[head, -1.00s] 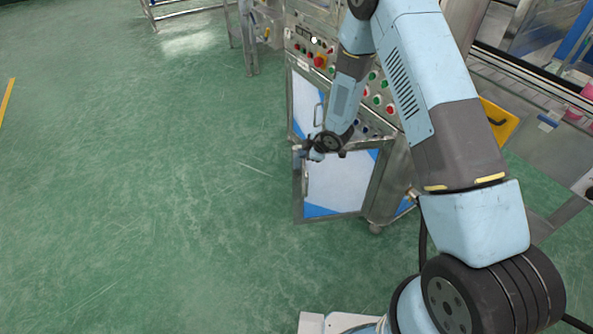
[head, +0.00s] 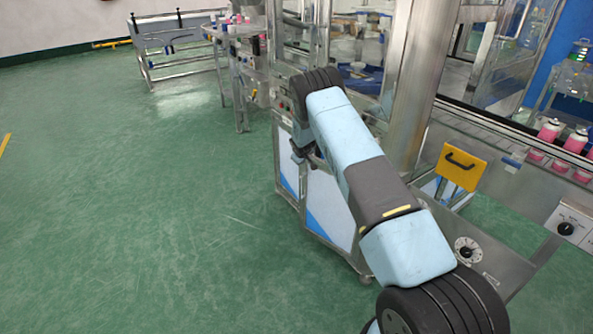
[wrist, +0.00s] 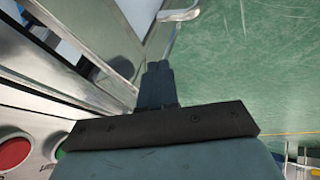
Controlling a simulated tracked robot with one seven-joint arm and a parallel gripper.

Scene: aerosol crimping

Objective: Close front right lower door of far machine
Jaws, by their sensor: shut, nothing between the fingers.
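The front right lower door (head: 328,205) of the machine cabinet has a white and blue panel in a metal frame. In the head view it stands below my arm, and its upper part is partly hidden. From this angle I cannot tell how far it stands open. My gripper (head: 299,152) is near the top of the door, on the left side of the cabinet, partly hidden by my arm. In the wrist view my gripper (wrist: 157,68) is shut and empty, with its fingertips beside a metal frame (wrist: 105,35) and close to a metal handle (wrist: 165,18).
A second white and blue panel (head: 288,170) is left of the door. A red button (wrist: 14,152) is near the wrist. Green floor at the left is clear.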

